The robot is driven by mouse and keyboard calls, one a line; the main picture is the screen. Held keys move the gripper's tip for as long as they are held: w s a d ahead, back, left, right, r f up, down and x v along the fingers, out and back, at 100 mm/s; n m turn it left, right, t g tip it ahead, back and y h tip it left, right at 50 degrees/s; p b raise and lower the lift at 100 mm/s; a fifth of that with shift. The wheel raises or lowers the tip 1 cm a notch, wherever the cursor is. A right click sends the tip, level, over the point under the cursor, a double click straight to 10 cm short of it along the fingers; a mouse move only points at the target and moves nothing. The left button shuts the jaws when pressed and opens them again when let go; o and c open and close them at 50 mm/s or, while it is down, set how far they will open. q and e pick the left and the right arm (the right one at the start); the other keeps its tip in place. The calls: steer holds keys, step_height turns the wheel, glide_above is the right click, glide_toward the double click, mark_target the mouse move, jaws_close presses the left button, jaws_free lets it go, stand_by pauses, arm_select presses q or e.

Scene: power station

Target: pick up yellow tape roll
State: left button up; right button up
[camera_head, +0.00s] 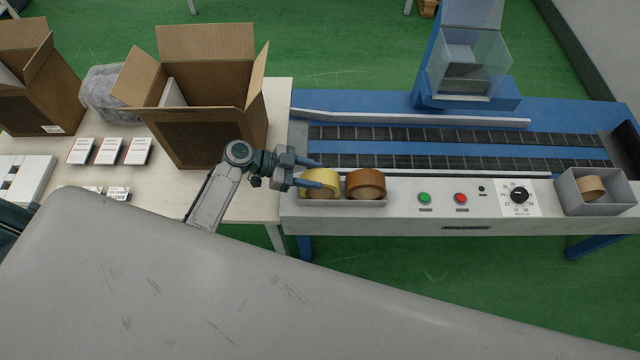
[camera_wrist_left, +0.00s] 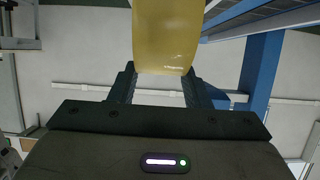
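The yellow tape roll (camera_head: 321,192) stands on its rim at the left end of a small grey tray (camera_head: 347,203) on the conveyor's front panel. My left gripper (camera_head: 318,173) reaches in from the left over the roll. Its fingers look apart, one behind the roll and one across its upper front. In the left wrist view the yellow roll (camera_wrist_left: 166,38) fills the top middle, and the fingertips (camera_wrist_left: 160,80) are partly hidden by it. I see no clear sign of a firm grip. My right gripper is not in view.
A brown tape roll (camera_head: 365,184) stands just right of the yellow one. Green and red buttons and a dial (camera_head: 519,195) sit further right, then a grey bin (camera_head: 599,190) holding a tan roll. An open cardboard box (camera_head: 208,135) stands on the table left of my gripper.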

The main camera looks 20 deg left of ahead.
arm_select(q)
jaws_close()
steer(key=shift+r, duration=0.15)
